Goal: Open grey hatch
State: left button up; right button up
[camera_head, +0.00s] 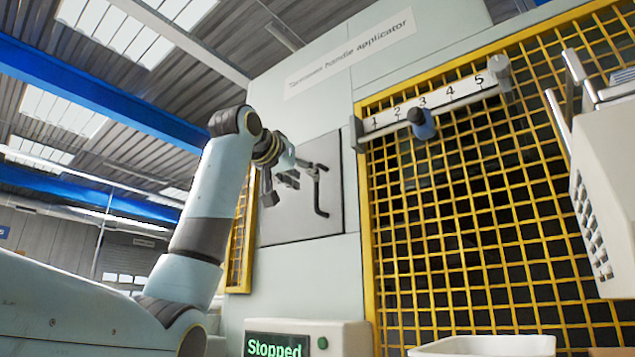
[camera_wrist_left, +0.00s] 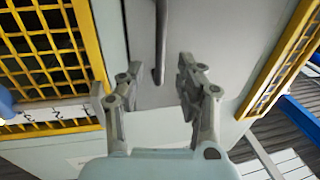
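The grey hatch (camera_head: 335,222) is a flat square panel in the pale machine wall, and it looks closed. A dark bar handle (camera_head: 319,195) stands out from it, bent at its ends. My left gripper (camera_head: 290,178) is in front of the hatch, just left of the handle in the head view. In the left wrist view, my left gripper (camera_wrist_left: 159,75) is open. The handle (camera_wrist_left: 160,45) shows between its two fingers, touching neither. The hatch (camera_wrist_left: 205,35) fills the background there. How far the fingertips are from the handle is hard to tell. My right gripper is not in view.
A yellow mesh guard (camera_head: 455,230) stands right of the hatch, with a numbered rail (camera_head: 440,103) and blue slider (camera_head: 423,124). A box with a green "Stopped" display (camera_head: 275,346) is below. A white perforated housing (camera_head: 615,170) is at far right, a white bin (camera_head: 490,346) at the bottom.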

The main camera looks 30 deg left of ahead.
aim_at(315, 186)
pick_arm(q)
jog(key=w+p, duration=0.1)
jog(key=w, duration=0.3)
jog(key=shift+a, duration=0.2)
jog(key=w+p, duration=0.1)
jog(key=w, duration=0.1)
jog(key=shift+w+a+f, duration=0.1)
jog(key=shift+w+a, duration=0.05)
jog(key=shift+w, duration=0.2)
jog(key=shift+c, duration=0.5)
jog(key=c, duration=0.4)
grip_shut()
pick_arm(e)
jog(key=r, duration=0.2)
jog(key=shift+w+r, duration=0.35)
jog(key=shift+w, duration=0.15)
